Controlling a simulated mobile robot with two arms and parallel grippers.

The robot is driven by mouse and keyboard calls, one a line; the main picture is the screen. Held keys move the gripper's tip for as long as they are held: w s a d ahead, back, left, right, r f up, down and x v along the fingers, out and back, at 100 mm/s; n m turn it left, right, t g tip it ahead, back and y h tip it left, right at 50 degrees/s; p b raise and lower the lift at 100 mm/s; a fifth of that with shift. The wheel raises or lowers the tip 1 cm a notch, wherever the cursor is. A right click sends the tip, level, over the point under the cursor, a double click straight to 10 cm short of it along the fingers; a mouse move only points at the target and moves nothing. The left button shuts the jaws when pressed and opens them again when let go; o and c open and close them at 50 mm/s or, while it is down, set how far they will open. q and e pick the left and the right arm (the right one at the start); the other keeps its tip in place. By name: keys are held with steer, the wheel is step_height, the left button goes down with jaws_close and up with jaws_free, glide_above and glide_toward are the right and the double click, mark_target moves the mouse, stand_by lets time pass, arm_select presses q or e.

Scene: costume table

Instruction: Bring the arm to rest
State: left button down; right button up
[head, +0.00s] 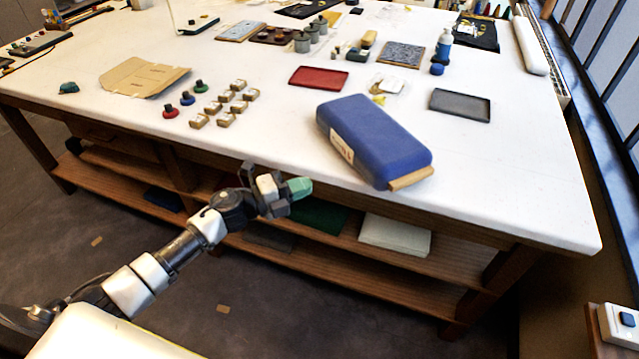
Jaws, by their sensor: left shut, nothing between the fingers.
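My left arm reaches in from the lower left of the head view. Its gripper (296,196) is in front of the table's front edge, over the lower shelf as seen from here. The gripper is shut, with nothing between its fingers. A teal-green piece shows at its tip. My right gripper is not in view. The white-topped table (510,190) spreads out behind the left gripper. A blue case (372,138) with a label lies on the table near the front edge, up and to the right of the gripper and apart from it.
A red tray (318,78), a grey tray (460,105), a cardboard piece (145,77) and several small boxes (225,97) lie on the table. Shelves below hold a white folded item (395,235). The floor (110,230) at left is mostly clear. A switch box (618,325) stands lower right.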

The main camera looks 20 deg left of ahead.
arm_select(q)
steer(key=shift+s+a, duration=0.25)
steer(key=shift+a, duration=0.1)
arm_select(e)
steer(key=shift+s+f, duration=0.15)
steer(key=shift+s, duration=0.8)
arm_select(q)
steer(key=s+a+f+n+y, duration=0.25)
steer(key=f+n, duration=0.25)
steer(key=f, duration=0.4)
steer(key=s+a+f+n+y, duration=0.25)
steer(key=f+n+y, duration=0.2)
steer(key=f, duration=0.45)
steer(key=s+a+f+n+y, duration=0.2)
steer(key=s+f+n+y, duration=0.15)
steer(key=f+n, duration=0.45)
steer(key=s+d+f+n+g+y, duration=0.1)
steer(key=s+f+n+g+y, duration=0.4)
steer(key=s+f, duration=1.45)
steer(key=s+d+f+n+g+h, duration=0.1)
steer(key=s+d+g, duration=0.1)
steer(key=s, duration=0.7)
steer(key=s+d+f+n+g+h, duration=0.1)
steer(key=s+g, duration=0.3)
steer(key=s, duration=0.6)
steer(key=shift+d+f, duration=0.7)
steer(key=shift+d, duration=0.1)
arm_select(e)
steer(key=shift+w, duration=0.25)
